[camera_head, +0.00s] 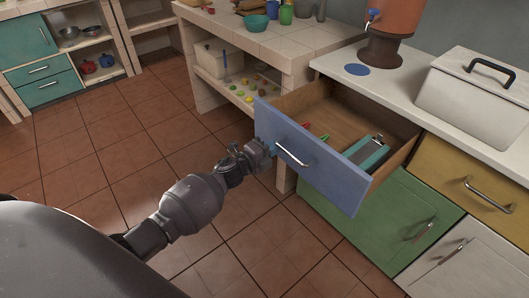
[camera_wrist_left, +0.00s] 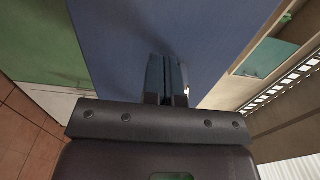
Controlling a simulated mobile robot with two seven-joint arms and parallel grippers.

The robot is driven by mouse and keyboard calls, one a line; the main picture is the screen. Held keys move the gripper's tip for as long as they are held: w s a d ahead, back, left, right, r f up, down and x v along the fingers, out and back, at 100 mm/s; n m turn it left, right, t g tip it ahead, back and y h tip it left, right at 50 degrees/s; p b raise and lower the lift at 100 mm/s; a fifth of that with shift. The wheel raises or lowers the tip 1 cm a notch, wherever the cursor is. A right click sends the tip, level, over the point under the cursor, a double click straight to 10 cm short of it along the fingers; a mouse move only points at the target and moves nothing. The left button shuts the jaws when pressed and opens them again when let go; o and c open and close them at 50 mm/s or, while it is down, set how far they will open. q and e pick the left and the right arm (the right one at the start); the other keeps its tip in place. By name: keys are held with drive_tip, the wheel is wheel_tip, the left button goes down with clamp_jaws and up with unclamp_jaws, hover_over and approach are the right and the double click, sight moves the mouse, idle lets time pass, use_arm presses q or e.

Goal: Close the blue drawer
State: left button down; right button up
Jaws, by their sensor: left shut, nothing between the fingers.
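The blue drawer (camera_head: 325,165) is pulled out from the counter, with its wooden inside showing. Its silver handle (camera_head: 292,157) is on the front panel. Inside lie a teal and grey item (camera_head: 366,155) and small red and green things (camera_head: 318,134). My left gripper (camera_head: 272,148) is shut and empty at the left part of the drawer front, beside the handle. In the left wrist view, the shut fingers (camera_wrist_left: 167,80) point at the blue panel (camera_wrist_left: 150,30); I cannot tell whether they touch it. My right gripper is not in view.
A green door (camera_head: 385,220) is below the drawer, and a yellow drawer (camera_head: 468,180) is to its right. A white box (camera_head: 475,100) and an orange dispenser (camera_head: 390,20) stand on the counter. A tiled counter (camera_head: 270,40) stands behind. Tiled floor is open at left.

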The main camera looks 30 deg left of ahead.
use_arm(q)
drive_tip(key=shift+w+d, duration=0.2)
drive_tip(key=shift+w, duration=0.35)
drive_tip(key=shift+w, duration=0.1)
